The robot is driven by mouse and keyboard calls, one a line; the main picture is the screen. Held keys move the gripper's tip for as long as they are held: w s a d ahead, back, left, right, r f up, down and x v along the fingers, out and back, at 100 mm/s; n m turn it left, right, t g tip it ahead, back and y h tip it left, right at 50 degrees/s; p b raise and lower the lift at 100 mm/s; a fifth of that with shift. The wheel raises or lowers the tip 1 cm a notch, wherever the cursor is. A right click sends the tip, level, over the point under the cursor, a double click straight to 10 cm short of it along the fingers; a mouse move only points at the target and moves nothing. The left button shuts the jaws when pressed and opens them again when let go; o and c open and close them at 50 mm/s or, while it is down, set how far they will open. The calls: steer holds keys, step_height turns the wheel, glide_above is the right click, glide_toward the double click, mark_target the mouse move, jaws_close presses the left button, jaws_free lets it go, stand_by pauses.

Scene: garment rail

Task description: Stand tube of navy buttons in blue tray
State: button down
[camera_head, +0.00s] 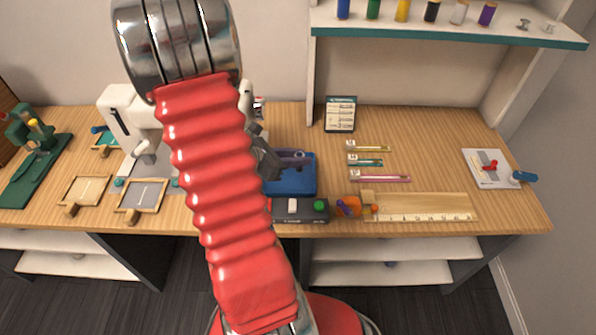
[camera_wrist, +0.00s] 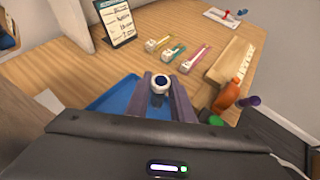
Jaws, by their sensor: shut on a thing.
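My gripper (camera_wrist: 162,96) is shut on the tube of navy buttons (camera_wrist: 160,83), which shows in the wrist view as a round white end with a dark blue centre. The tube points roughly toward the wrist camera between the two grey-purple fingers. The blue tray (camera_wrist: 113,93) lies under and to the left of the fingers there. In the head view the gripper (camera_head: 292,158) is over the back part of the blue tray (camera_head: 299,186), and my red arm covers the tray's left side. The tube's lower end is hidden, so I cannot tell whether it touches the tray.
A dark control box (camera_head: 287,214) with a green button sits in front of the tray. An orange bottle (camera_head: 347,207) and a wooden ruler board (camera_head: 425,208) lie to the right. A card stand (camera_head: 340,114) stands behind. Several zips, including a pink one (camera_head: 382,179), lie right of the tray.

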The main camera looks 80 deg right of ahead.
mark_target(298, 171)
steer(key=shift+f, duration=1.15)
steer(key=shift+f, duration=1.85)
steer(key=c, duration=1.5)
jaws_free()
steer(key=shift+f, duration=0.1)
steer(key=shift+c, duration=0.2)
